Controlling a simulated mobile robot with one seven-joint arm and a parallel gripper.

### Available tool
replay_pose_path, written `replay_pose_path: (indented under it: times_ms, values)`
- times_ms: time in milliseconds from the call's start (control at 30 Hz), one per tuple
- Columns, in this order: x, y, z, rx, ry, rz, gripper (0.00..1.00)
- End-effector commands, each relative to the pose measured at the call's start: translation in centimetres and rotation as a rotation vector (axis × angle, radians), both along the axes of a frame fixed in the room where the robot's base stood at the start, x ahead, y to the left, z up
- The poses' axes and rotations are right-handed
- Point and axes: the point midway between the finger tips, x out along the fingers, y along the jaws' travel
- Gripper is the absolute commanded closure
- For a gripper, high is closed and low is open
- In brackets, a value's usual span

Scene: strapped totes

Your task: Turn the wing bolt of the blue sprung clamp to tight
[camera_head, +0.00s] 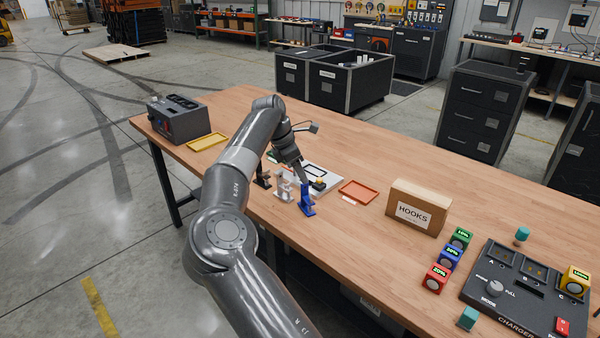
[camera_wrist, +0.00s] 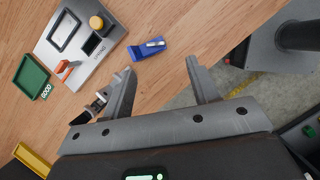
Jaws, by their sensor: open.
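The blue sprung clamp (camera_head: 306,202) stands near the table's front edge in the head view. In the wrist view the blue clamp (camera_wrist: 140,51) shows from above, with a small grey metal part on it. I cannot tell how its wing bolt is turned. My gripper (camera_head: 303,181) is just above and behind the clamp in the head view. In the wrist view my gripper (camera_wrist: 160,69) is open and empty. The clamp lies beyond the fingertips, nearer the left finger, and not between them.
A white clamp (camera_head: 283,187) and a black clamp (camera_head: 262,180) stand left of the blue one. A red tray (camera_head: 357,192) and a HOOKS box (camera_head: 414,208) are to the right.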

Motion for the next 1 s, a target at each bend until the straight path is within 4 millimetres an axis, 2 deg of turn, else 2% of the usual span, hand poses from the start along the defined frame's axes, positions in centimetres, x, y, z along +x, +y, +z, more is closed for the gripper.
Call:
replay_pose_path:
  times_ms: [67, 167, 267, 367, 600, 800, 1000]
  values:
    - [0.0, 0.0, 0.0, 0.0, 0.0, 0.0, 0.47]
    - [0.0, -0.1, -0.1, 0.005, 0.009, 0.016, 0.55]
    - [0.2, -0.6, -0.2, 0.021, 0.048, 0.089, 0.63]
    - [0.4, -1.3, -0.5, 0.054, 0.118, 0.236, 0.72]
    - [0.8, -2.9, -0.6, 0.153, 0.276, 0.722, 0.72]
    - [1.0, -3.7, 0.0, 0.215, 0.337, 1.114, 0.72]
    - [1.0, -4.0, 0.7, 0.235, 0.35, 1.35, 0.72]
